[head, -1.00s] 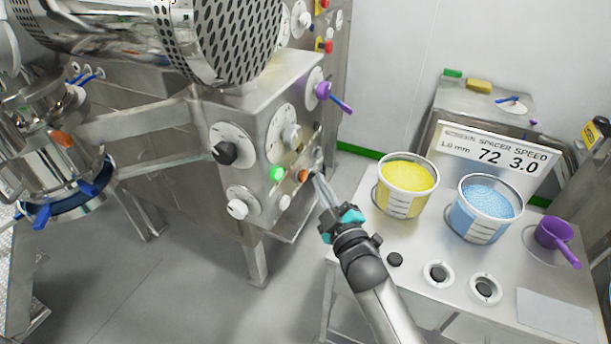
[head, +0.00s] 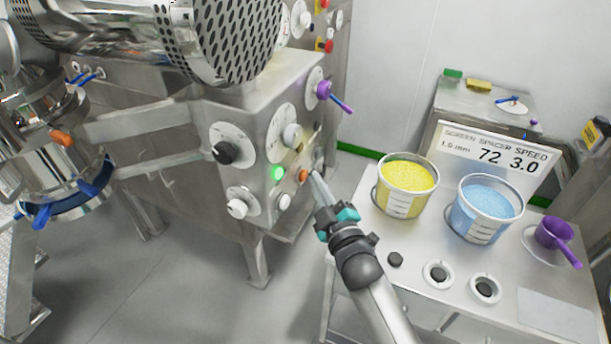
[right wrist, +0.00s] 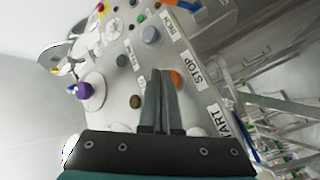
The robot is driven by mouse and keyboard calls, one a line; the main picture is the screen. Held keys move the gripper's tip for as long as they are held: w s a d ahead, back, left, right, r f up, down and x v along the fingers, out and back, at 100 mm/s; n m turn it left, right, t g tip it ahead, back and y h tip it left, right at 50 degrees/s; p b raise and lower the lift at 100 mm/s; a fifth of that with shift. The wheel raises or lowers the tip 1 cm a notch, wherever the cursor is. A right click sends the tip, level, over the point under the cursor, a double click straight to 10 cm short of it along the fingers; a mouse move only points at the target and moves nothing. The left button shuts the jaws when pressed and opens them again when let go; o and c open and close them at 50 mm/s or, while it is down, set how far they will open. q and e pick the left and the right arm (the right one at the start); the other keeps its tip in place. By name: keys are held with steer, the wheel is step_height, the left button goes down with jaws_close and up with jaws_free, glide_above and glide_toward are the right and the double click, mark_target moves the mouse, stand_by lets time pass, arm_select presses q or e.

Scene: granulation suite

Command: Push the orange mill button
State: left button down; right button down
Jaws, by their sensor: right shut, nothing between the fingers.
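The orange mill button (head: 303,175) sits on the steel control panel, just right of a lit green button (head: 278,173). My right gripper (head: 314,174) is shut and empty, with its fingertips close to the right side of the orange button in the head view. In the right wrist view the shut fingertips (right wrist: 160,73) overlap the panel beside the orange button (right wrist: 176,78), which shows partly just right of them, by a STOP label (right wrist: 194,70). Whether the tips touch the panel or button cannot be told. My left gripper is not in view.
Dials and a white knob (head: 238,208) surround the buttons, and a purple-handled knob (head: 323,90) is above.

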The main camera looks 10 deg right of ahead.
steer(key=shift+w+a, duration=0.3)
steer(key=shift+a, duration=0.15)
stand_by(0.6)
steer(key=shift+d, duration=0.1)
steer(key=shift+s+d+p, duration=0.3)
steer(key=shift+s+d, duration=0.25)
steer(key=shift+d, duration=0.15)
stand_by(0.3)
steer(key=s+d, duration=0.1)
steer(key=s+d+p, duration=0.1)
steer(key=d, duration=0.2)
steer(key=shift+s+d+p, duration=0.1)
steer(key=shift+s+p, duration=0.3)
stand_by(0.5)
